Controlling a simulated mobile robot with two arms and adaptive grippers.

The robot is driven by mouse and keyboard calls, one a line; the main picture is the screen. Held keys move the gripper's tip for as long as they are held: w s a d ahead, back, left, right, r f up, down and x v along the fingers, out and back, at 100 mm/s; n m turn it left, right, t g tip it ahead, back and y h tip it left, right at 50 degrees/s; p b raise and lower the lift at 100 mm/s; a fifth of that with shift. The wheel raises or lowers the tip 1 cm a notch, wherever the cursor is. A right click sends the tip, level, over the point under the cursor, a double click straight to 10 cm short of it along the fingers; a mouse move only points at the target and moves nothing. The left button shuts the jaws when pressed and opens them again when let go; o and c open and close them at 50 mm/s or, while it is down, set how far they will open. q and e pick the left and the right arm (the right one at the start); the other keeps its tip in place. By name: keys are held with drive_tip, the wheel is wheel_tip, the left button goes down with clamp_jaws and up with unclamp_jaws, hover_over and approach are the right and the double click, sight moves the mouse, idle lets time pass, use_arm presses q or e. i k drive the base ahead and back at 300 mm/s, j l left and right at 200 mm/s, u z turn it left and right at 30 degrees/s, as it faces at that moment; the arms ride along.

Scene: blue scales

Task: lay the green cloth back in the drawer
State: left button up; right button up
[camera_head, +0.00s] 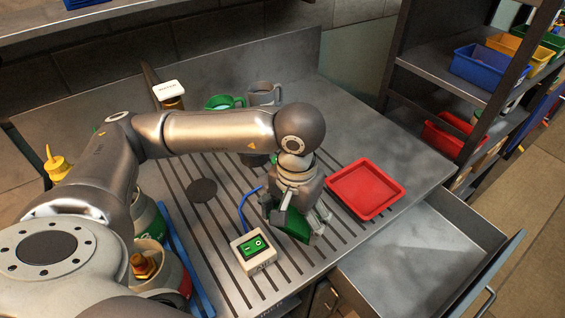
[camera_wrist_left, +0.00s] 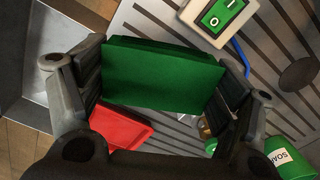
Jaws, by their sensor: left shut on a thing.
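My left gripper (camera_head: 291,219) is shut on the folded green cloth (camera_head: 290,228) above the slotted worktop, left of the red tray. In the left wrist view the cloth (camera_wrist_left: 163,76) sits as a flat green block between both fingers (camera_wrist_left: 165,92). The drawer (camera_head: 415,252) stands pulled out at the right front of the worktop. Its visible floor is bare, and its handle side faces the lower right. My right gripper is not in view.
The red tray (camera_head: 366,189) lies on the worktop between the gripper and the drawer's back corner. A white switch box with a green face (camera_head: 253,248) stands left of the cloth. Green (camera_head: 222,103) and grey mugs (camera_head: 264,94) stand behind my arm. Shelves with bins are at right.

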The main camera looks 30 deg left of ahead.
sight(418, 271)
drive_tip(key=k, duration=0.6)
drive_tip(key=k+u, duration=0.3)
drive_tip(key=u, duration=0.15)
drive_tip(key=k+j+u, duration=0.2)
drive_tip(key=k+u, duration=0.25)
drive_tip(key=i+l+u, duration=0.1)
drive_tip(key=l, duration=0.25)
drive_tip(key=i+l+u, duration=0.1)
drive_tip(key=l, duration=0.25)
drive_tip(key=i+l, duration=0.25)
drive_tip(key=l, duration=0.15)
drive_tip(key=i+l+u, duration=0.15)
drive_tip(key=l, duration=0.2)
drive_tip(key=k+l, duration=0.25)
drive_tip(key=k, duration=0.25)
drive_tip(key=l, duration=1.2)
drive_tip(key=i+l, duration=0.1)
drive_tip(key=l, duration=1.1)
drive_tip(key=i+l, duration=0.1)
drive_tip(key=l, duration=0.7)
drive_tip(key=i, duration=0.45)
drive_tip(key=l+z, duration=0.05)
